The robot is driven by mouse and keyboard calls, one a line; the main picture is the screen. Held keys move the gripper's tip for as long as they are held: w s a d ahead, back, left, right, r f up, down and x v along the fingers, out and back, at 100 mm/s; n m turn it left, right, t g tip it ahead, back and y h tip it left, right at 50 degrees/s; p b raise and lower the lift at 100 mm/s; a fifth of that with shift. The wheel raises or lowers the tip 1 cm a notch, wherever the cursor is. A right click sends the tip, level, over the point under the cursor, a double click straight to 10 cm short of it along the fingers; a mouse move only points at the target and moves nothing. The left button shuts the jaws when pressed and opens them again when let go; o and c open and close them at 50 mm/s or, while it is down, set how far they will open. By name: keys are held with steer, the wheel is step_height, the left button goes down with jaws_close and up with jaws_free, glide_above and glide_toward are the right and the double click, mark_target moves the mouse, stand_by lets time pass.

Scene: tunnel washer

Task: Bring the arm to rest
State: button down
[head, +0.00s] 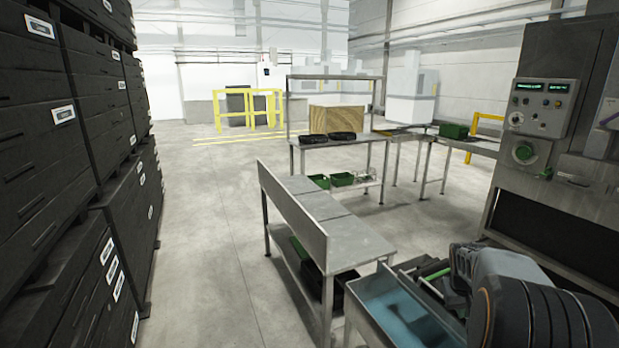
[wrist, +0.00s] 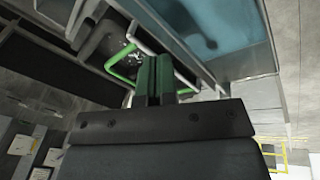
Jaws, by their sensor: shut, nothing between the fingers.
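My gripper (wrist: 153,80) shows in the wrist view, its two fingers together with nothing between them. Behind the fingers is a dark opening or container with a green bar (wrist: 122,76) along it. I cannot tell whether the fingers touch it. In the head view my arm is folded at the lower right, and its gripper cannot be made out there.
A metal basin with a blue inside (head: 400,312) lies left of my arm. A steel table (head: 345,240) stands beyond it. A washer control panel (head: 541,107) is at the right. Black crate stacks (head: 60,150) line the left. Floor (head: 210,240) between is clear.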

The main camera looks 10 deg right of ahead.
steer(key=s+a+r+n+t+y, duration=0.1)
steer(key=s+a, duration=0.3)
steer(key=a, duration=0.5)
steer(key=s+a+r+n+t+y, duration=0.1)
steer(key=s+a+r, duration=0.2)
steer(key=s+a, duration=0.2)
steer(key=s+a+r+n+t, duration=0.1)
steer(key=s+a, duration=0.3)
steer(key=a, duration=0.8)
steer(key=shift+s+a+r+y, duration=0.3)
steer(key=shift+a+r+y, duration=0.1)
steer(key=shift+r, duration=0.35)
